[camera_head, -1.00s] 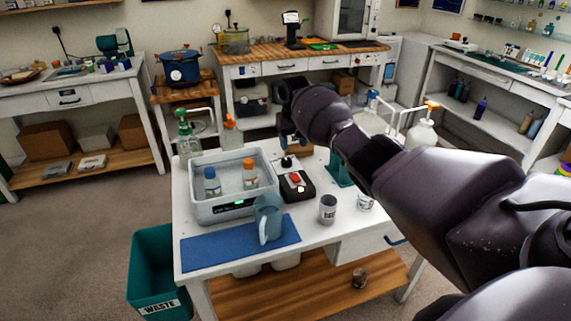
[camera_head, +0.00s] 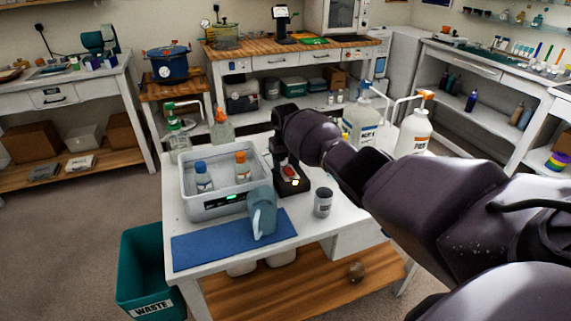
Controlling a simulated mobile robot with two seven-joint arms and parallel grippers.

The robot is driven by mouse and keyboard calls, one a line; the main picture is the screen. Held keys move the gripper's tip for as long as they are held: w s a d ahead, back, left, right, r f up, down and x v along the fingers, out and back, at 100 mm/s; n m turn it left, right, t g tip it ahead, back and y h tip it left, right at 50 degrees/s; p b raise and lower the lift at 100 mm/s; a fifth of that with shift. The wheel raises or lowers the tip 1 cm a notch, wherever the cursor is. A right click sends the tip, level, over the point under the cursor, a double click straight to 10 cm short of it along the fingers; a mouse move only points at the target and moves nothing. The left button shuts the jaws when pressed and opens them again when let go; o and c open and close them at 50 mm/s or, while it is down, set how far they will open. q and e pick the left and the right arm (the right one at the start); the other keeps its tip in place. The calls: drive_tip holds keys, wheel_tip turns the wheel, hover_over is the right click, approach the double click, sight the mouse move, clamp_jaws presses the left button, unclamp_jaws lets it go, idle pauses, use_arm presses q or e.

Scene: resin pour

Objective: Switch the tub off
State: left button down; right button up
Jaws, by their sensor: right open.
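The grey tub (camera_head: 222,206) stands on the white table, with a small green lit display on its front. Two bottles stand in it, one with a blue cap (camera_head: 203,178) and one with an orange cap (camera_head: 242,167). Right beside it is a black switch box (camera_head: 298,188) with a red switch (camera_head: 290,172) on top. My right gripper (camera_head: 281,160) is open and empty, pointing down over the back left part of the box and hiding some of it. I cannot tell whether it touches the box. My left gripper is not in view.
A blue-grey jug (camera_head: 262,213) stands on a blue mat (camera_head: 225,244) in front of the tub. A grey cup (camera_head: 322,202) stands right of the box. White pump bottles (camera_head: 413,132) stand at the back right. A green waste bin (camera_head: 150,270) is at the left front.

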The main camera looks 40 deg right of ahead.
drive_tip(key=shift+c, duration=1.1)
drive_tip(key=c, duration=0.7)
drive_tip(key=shift+s+r+t+p, duration=0.1)
drive_tip(key=shift+r+t+p, duration=0.45)
drive_tip(key=shift+p, duration=0.5)
drive_tip(key=t+p, duration=0.1)
drive_tip(key=p, duration=0.2)
drive_tip(key=shift+s+t+h, duration=0.15)
drive_tip(key=shift+t+h, duration=0.15)
drive_tip(key=shift+t, duration=0.05)
drive_tip(key=shift+a+p, duration=0.1)
drive_tip(key=shift+p, duration=0.4)
drive_tip(key=shift+f+t, duration=0.15)
drive_tip(key=shift+t, duration=0.15)
drive_tip(key=o, duration=0.9)
drive_tip(key=shift+s, duration=0.1)
